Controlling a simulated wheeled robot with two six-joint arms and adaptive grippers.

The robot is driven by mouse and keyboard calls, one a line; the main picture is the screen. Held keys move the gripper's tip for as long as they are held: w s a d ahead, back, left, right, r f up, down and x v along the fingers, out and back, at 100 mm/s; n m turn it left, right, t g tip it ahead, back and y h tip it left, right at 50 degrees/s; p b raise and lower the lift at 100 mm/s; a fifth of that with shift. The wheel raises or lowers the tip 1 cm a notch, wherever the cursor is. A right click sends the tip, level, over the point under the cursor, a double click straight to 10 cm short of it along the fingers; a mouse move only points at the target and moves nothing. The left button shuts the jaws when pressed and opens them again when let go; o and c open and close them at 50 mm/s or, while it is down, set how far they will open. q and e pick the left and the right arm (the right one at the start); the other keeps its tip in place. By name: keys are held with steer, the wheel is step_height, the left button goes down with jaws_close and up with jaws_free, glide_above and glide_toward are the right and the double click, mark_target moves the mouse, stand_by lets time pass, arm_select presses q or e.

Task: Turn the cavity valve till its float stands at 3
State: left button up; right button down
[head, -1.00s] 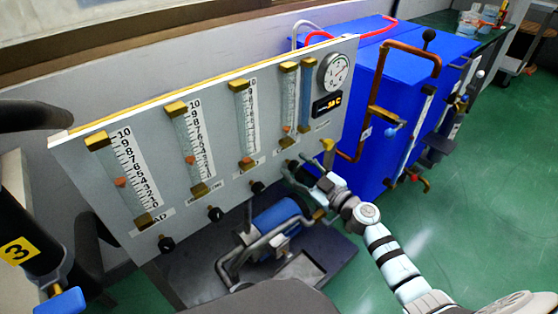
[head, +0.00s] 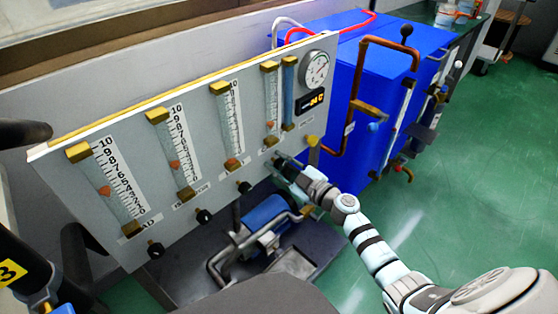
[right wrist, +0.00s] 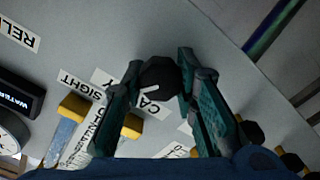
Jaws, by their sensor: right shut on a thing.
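The cavity valve is a black round knob (right wrist: 160,78) with a white pointer line, on the grey panel. Its label, partly hidden behind the knob, shows the letters CA. My right gripper (right wrist: 158,80) is shut on the knob, one finger on each side. In the head view my right gripper (head: 282,162) is at the panel below the narrow fourth flow tube (head: 271,95), hiding most of the knob. That tube's float looks low, but its exact reading is too small to tell. My left gripper is not in view.
Three wider flow tubes stand to the left, with black knobs (head: 204,217) below them. A round gauge (head: 315,68) and a lit display (head: 311,101) are at upper right. A blue cabinet (head: 340,90) with copper pipes stands right of the panel. A blue pump (head: 265,215) sits below.

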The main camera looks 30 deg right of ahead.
steer(key=shift+n, duration=0.5)
steer(key=shift+f, duration=0.1)
steer(key=c, duration=1.3)
jaws_free()
steer(key=shift+s, duration=0.15)
steer(key=v, duration=1.1)
steer(key=shift+s+d, duration=0.2)
steer(key=shift+s, duration=0.15)
